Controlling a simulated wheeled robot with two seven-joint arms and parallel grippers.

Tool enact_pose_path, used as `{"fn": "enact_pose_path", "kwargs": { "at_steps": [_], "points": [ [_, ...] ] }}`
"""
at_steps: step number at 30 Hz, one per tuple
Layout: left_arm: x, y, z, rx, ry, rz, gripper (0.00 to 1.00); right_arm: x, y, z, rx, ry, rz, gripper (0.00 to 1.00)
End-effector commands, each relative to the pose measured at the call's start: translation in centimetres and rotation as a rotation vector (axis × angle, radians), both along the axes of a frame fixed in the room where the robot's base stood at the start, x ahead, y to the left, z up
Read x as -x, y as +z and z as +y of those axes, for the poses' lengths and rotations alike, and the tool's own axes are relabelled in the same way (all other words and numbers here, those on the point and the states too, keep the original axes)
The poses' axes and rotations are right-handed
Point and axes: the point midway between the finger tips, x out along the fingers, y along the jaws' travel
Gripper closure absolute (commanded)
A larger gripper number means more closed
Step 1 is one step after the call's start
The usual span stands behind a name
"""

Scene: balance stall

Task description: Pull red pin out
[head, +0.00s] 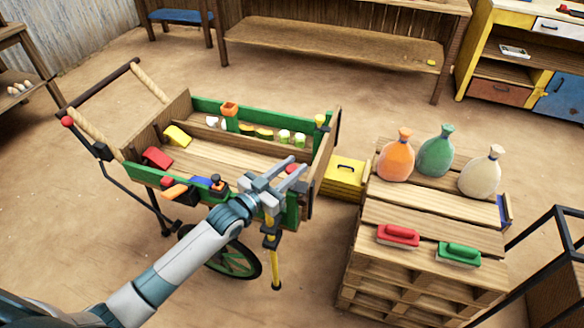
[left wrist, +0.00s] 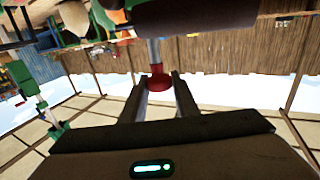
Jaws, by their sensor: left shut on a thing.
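The red pin has a round red knob (head: 292,168) at the front right corner of the green and wooden cart (head: 215,157). In the left wrist view the knob (left wrist: 158,82) sits between the two fingers, with a short grey shaft above it. The shaft's far end meets a dark part, and I cannot tell how deep it sits. My left gripper (head: 291,167) is at that corner, shut on the red pin. It also shows in the left wrist view (left wrist: 160,88). My right gripper is not in view.
A yellow box (head: 343,177) stands right of the cart. A pallet stack (head: 435,215) holds orange, green and cream sacks, plus a red brush (head: 398,235) and a green brush (head: 459,254). A yellow and black leg (head: 274,262) stands below the gripper. The cart bed holds several small items.

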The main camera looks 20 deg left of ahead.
Motion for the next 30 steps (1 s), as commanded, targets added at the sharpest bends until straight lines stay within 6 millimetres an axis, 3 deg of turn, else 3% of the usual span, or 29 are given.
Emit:
{"fn": "enact_pose_path", "kwargs": {
  "at_steps": [3, 4, 6, 20, 30],
  "points": [
    [-0.2, 0.7, 0.0, 0.004, 0.000, -0.014, 1.00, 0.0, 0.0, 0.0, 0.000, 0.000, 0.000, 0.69],
    [-0.2, 0.7, 0.1, 0.004, 0.000, -0.014, 0.70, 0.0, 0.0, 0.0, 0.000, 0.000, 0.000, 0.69],
    [-0.2, 0.7, 0.1, 0.004, 0.001, -0.014, 0.54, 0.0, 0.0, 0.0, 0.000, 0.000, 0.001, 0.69],
    [0.3, 0.3, 0.2, 0.002, 0.001, -0.007, 0.54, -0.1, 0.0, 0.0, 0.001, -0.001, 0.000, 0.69],
    [4.1, 0.1, 1.9, 0.002, 0.000, -0.006, 0.54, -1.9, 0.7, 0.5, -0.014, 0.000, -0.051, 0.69]
  ]
}}
